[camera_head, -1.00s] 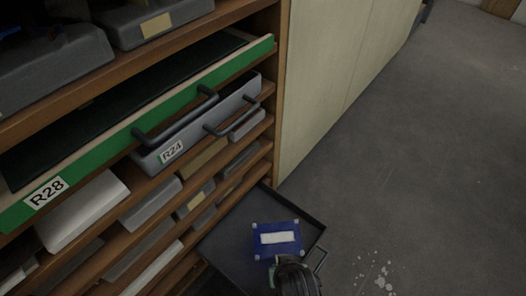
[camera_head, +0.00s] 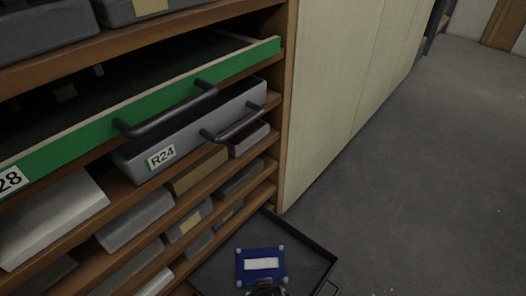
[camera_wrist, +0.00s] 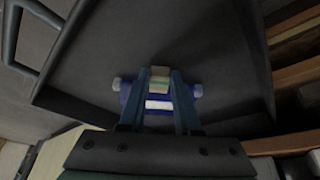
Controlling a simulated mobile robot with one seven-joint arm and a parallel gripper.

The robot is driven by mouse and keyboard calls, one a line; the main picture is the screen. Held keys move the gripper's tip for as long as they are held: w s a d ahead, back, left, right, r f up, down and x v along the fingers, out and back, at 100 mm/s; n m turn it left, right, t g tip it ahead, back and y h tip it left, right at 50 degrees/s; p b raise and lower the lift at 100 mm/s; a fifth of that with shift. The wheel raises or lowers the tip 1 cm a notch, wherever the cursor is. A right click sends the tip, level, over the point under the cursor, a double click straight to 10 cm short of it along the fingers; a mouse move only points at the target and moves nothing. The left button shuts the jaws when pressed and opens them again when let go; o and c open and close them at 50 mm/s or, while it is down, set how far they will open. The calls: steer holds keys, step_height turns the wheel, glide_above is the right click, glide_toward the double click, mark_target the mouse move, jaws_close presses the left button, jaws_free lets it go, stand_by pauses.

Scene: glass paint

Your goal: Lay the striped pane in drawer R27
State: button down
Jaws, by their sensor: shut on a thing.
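A blue square piece (camera_head: 262,266) with a white central patch and pale corner knobs shows over the black open drawer (camera_head: 312,268) at the bottom of the head view. I cannot tell whether it touches the drawer floor. My gripper (camera_head: 266,289) is at its near edge, mostly cut off. In the wrist view my gripper (camera_wrist: 160,84) is shut on a small block with pale and green stripes, in front of the blue piece (camera_wrist: 130,98). Whether block and blue piece are joined is unclear. The black drawer (camera_wrist: 215,75) lies behind them; its label is hidden.
The green-fronted drawer (camera_head: 90,142), its label partly cut off, stands open above. Grey drawer R24 (camera_head: 195,128) juts out below it. Several boxes fill the wooden shelves (camera_head: 225,178). A pale cabinet side (camera_head: 325,95) is at right, with open floor (camera_head: 440,180) beyond.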

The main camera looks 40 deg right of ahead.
steer(key=shift+w, duration=0.15)
steer(key=shift+f, duration=0.2)
steer(key=c, duration=0.6)
jaws_free()
steer(key=p+v, duration=0.8)
steer(key=v, duration=0.4)
steer(key=shift+r, duration=0.1)
